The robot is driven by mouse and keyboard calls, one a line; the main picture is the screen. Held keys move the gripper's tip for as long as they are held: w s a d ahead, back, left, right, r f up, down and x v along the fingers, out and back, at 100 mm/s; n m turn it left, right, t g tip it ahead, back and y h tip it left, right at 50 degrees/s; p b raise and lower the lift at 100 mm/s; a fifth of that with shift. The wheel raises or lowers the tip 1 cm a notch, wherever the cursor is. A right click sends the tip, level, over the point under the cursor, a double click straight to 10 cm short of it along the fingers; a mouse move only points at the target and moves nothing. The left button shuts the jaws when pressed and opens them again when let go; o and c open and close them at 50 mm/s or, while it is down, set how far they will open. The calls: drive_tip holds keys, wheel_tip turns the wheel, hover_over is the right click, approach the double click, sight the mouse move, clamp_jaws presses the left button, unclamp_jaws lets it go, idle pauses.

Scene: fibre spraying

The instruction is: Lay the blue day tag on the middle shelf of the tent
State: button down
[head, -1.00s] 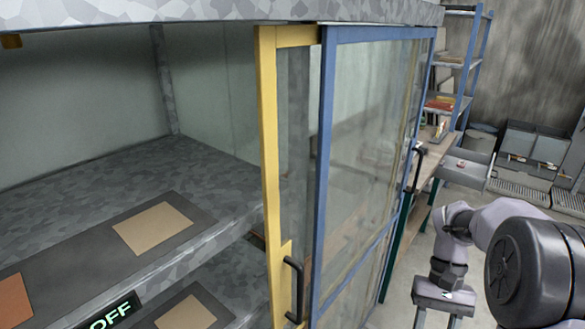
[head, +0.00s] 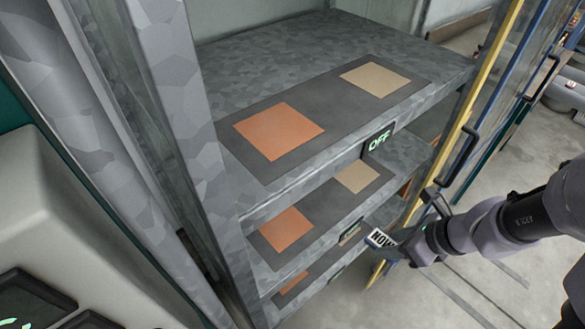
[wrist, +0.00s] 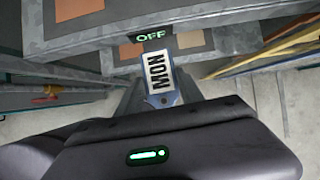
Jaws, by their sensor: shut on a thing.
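The blue day tag (head: 380,238) has a white face that reads MON. My gripper (head: 396,250) is shut on it and holds it in the air at the front of the tent. The tag also shows in the wrist view (wrist: 160,80), sticking out ahead of my gripper (wrist: 164,100). The middle shelf (head: 328,218) carries a dark mat with an orange square (head: 286,229) and a tan square (head: 357,176). In the head view the tag appears just right of the shelf fronts, apart from the middle shelf's surface.
The upper shelf (head: 245,82) has an OFF sign (head: 379,139) on its front edge. A lower shelf (head: 262,308) is partly hidden. The yellow-framed sliding door (head: 478,100) stands to the right, leaving the shelf fronts open. A metal post (head: 185,110) bounds the left.

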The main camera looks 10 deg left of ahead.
sight(327, 201)
drive_tip(key=w+a, duration=0.3)
drive_tip(key=a, duration=0.1)
drive_tip(key=w+a, duration=0.4)
drive_tip(key=a, duration=0.1)
drive_tip(key=w+a+b, duration=0.1)
drive_tip(key=w+a, duration=0.2)
drive_tip(key=a, duration=0.2)
drive_tip(key=shift+w+a+f, duration=0.25)
drive_tip(key=shift+w+f, duration=0.05)
drive_tip(key=shift+w, duration=0.05)
drive_tip(key=shift+s+d+r, duration=0.15)
drive_tip(key=shift+f, duration=0.2)
drive_tip(key=c, duration=0.7)
unclamp_jaws()
drive_tip(key=shift+c, duration=0.2)
drive_tip(key=shift+r, duration=0.1)
